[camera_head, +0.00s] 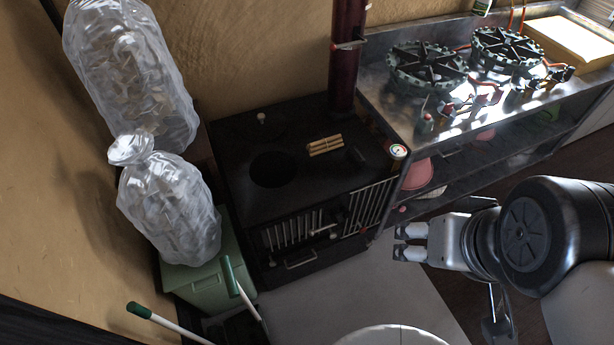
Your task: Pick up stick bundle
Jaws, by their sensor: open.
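The stick bundle (325,145) is a small group of tan sticks lying side by side on the black stove top (235,200). It lies right of a round dark opening in the stove and left of the dark red flue pipe's foot. My gripper (398,242) is at the right of the view, in front of the stove and well apart from the bundle. Its fingers point left, are open, and hold nothing that I can see.
A dark red flue pipe (346,55) rises behind the stove. A metal counter (385,95) with gas burners (430,68) stands at the right. Clear plastic bags (170,200) sit at the left, one on a green box (200,290). A small gauge (398,151) is at the stove's right edge.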

